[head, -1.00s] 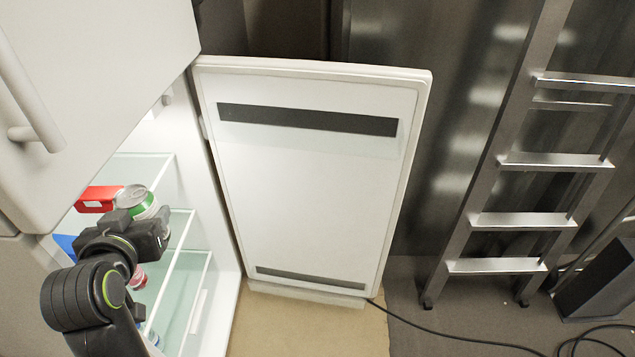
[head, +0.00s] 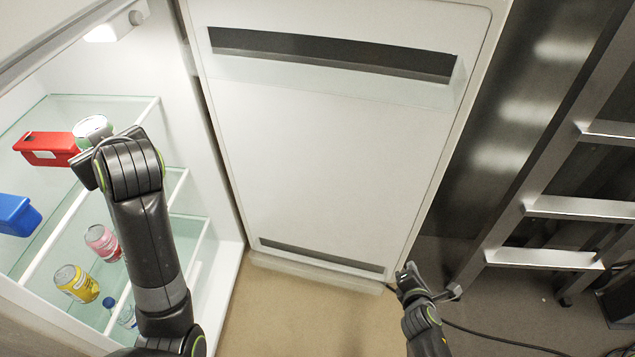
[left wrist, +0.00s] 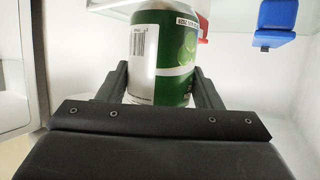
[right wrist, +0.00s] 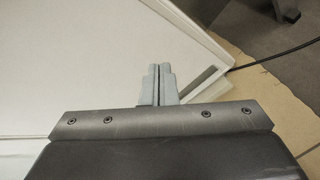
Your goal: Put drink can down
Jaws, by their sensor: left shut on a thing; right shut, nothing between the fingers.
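The drink can (head: 93,128), green and white with a silver top, is inside the open fridge at the upper glass shelf (head: 75,108). My left gripper (head: 92,158) is shut on it, mostly behind my own wrist in the head view. In the left wrist view the can (left wrist: 172,55) stands upright between the two fingers (left wrist: 160,88). Its base is hidden, so I cannot tell whether it touches the shelf. My right gripper (head: 407,272) is low by the door's bottom corner. In the right wrist view its fingers (right wrist: 157,85) are shut together and empty.
A red container (head: 48,149) is just left of the can, and a blue one (head: 17,215) is nearer. Pink (head: 102,242) and yellow (head: 76,283) cans lie lower. The open fridge door (head: 320,150) stands right of the shelves. A ladder (head: 560,207) is farther right.

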